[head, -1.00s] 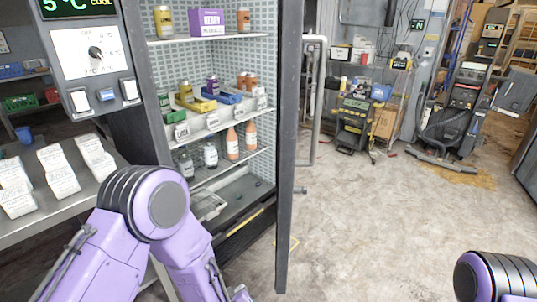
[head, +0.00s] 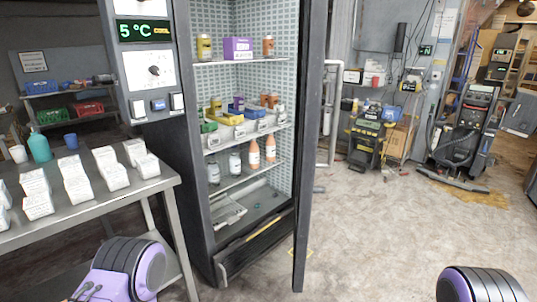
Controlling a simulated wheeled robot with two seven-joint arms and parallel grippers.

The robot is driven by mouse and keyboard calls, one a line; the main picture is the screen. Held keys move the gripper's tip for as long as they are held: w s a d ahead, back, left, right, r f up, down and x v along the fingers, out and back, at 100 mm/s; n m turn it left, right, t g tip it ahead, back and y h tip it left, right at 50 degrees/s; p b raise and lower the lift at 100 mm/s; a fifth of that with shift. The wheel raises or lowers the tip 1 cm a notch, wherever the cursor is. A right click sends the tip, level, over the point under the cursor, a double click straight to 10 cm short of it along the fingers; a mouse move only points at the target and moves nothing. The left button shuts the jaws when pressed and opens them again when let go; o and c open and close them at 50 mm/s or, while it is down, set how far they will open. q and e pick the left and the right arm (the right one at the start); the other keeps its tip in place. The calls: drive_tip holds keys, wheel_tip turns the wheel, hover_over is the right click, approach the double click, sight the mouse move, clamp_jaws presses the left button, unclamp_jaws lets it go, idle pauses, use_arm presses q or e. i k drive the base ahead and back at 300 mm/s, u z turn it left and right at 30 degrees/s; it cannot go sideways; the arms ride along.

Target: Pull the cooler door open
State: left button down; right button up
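The cooler (head: 190,150) stands left of centre in the head view. Its door (head: 311,150) is open and seen nearly edge-on as a dark upright slab to the right of the shelves. The door's pale tubular handle (head: 332,110) is on its right side, partly hidden by the slab. Inside, shelves hold bottles, jars and small boxes. My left arm shows only as a purple and black joint at the lower left, and my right arm only as a joint at the lower right. Neither gripper is in view.
A metal table (head: 160,185) with several white cartons, a teal bottle (head: 39,146) and a blue cup (head: 71,141) stands left of the cooler. Machines (head: 366,135) and a floor cleaner (head: 468,125) stand at the back right. The floor right of the door is clear.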

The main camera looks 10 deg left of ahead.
sight(313, 62)
drive_tip(key=u, duration=0.2)
drive_tip(key=i, duration=1.2)
drive_tip(key=z, duration=0.8)
